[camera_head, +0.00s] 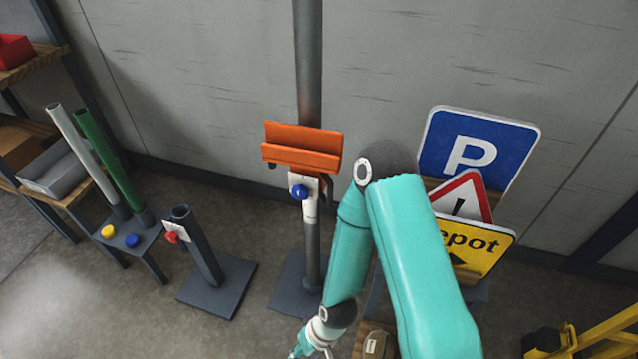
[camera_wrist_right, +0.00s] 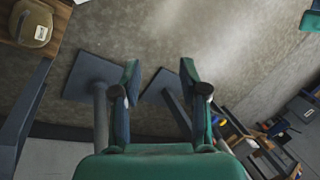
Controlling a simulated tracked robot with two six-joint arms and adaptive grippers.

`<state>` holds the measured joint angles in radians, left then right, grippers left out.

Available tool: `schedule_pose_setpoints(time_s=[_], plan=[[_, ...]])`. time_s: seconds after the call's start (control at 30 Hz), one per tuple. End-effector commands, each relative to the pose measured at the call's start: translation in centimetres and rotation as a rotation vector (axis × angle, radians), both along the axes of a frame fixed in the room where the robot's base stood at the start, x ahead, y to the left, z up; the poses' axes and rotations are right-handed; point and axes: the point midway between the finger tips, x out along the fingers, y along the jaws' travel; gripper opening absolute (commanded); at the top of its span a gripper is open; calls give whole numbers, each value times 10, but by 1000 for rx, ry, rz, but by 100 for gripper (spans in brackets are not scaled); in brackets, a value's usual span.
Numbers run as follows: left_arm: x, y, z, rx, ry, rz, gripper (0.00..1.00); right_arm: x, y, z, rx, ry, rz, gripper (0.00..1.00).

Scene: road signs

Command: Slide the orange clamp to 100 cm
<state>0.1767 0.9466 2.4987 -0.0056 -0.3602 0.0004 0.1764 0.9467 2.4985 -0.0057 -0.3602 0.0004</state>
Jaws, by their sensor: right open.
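The orange clamp (camera_head: 303,147) sits around a tall grey pole (camera_head: 308,60) in the middle of the head view. A white plate with a blue knob (camera_head: 299,192) is just below it, on the same pole. I cannot read any height scale. My right arm crosses in front, to the right of the pole, and its wrist is low at the bottom edge, well below the clamp. In the right wrist view my right gripper (camera_wrist_right: 159,68) is open, with its two fingers apart and only floor and stand parts beyond them. My left gripper is not in view.
A short dark post with a red knob (camera_head: 203,250) stands left of the pole. A low stand holds a white tube (camera_head: 85,155) and a green tube (camera_head: 108,160). Road signs, including a blue P sign (camera_head: 478,150), lean at the right behind my arm. Shelves are far left.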

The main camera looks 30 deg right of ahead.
Motion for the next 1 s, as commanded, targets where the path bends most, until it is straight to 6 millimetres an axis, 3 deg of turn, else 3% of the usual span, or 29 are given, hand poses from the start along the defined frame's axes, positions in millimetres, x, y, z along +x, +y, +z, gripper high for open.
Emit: schedule_pose_setpoints(time_s=[0.3, 0.47, 0.73, 0.9, 1.0], plan=[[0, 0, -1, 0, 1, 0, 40, 1, 0, 0, -1, -3, 0, 43], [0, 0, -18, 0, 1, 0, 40, 17, -7, -6, -16, -58, -5, 43], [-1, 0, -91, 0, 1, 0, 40, 95, -43, -7, -108, -354, -26, 43], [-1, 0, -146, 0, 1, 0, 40, 144, -72, 15, -194, -600, -52, 43], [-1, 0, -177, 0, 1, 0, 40, 163, -89, 33, -249, -738, -72, 43]])
